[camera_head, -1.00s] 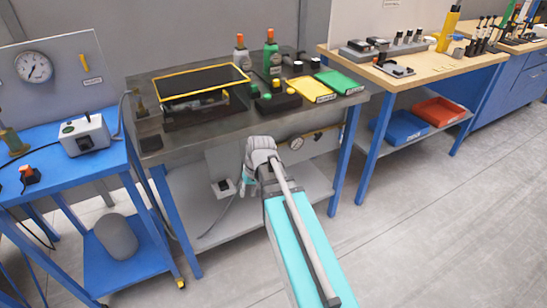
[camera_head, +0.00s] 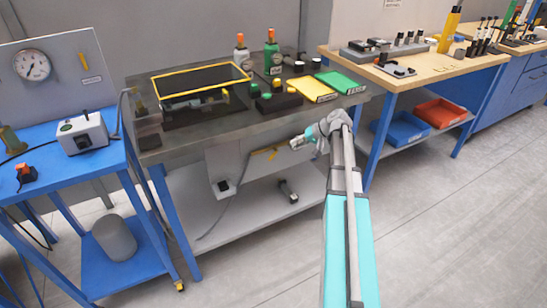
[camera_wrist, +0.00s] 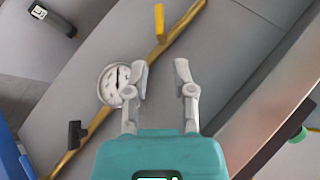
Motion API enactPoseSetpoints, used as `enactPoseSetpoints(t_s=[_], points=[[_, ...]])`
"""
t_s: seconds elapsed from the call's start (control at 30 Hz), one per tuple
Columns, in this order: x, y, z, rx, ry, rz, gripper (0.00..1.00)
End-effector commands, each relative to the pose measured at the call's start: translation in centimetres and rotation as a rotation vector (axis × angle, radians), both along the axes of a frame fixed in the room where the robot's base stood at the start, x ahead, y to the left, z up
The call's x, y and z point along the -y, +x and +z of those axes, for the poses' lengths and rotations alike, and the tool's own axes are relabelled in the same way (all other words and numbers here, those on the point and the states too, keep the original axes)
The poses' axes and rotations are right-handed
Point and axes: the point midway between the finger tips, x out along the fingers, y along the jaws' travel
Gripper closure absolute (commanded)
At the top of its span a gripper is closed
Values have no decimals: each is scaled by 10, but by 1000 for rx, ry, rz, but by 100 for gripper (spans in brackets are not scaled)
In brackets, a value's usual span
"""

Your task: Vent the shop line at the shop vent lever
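A brass pipe (camera_wrist: 182,30) runs along the grey panel under the middle bench. On it are a white round gauge (camera_wrist: 115,85), a yellow lever (camera_wrist: 159,20) and a black handle (camera_wrist: 76,133). No label on them is readable, so I cannot tell which is the shop vent lever. My gripper (camera_wrist: 161,76) is open and empty, its fingers pointing toward the yellow lever, which shows just beyond them. In the head view my gripper (camera_head: 299,143) is in front of the panel and hides the gauge; part of the pipe (camera_head: 265,152) shows to its left.
The grey bench (camera_head: 230,135) overhangs the pipe, with a lower shelf (camera_head: 250,215) holding a dark cylinder (camera_head: 288,190). The floor at right is clear.

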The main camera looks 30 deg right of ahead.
Motion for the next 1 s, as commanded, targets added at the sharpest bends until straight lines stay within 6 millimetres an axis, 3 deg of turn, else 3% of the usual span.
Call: enactPoseSetpoints(t_s=[0.57, 1.0], points=[[1, 2, -3, 3, 2, -4, 67], [-18, 21, -30, 3, 2, -4, 67]])
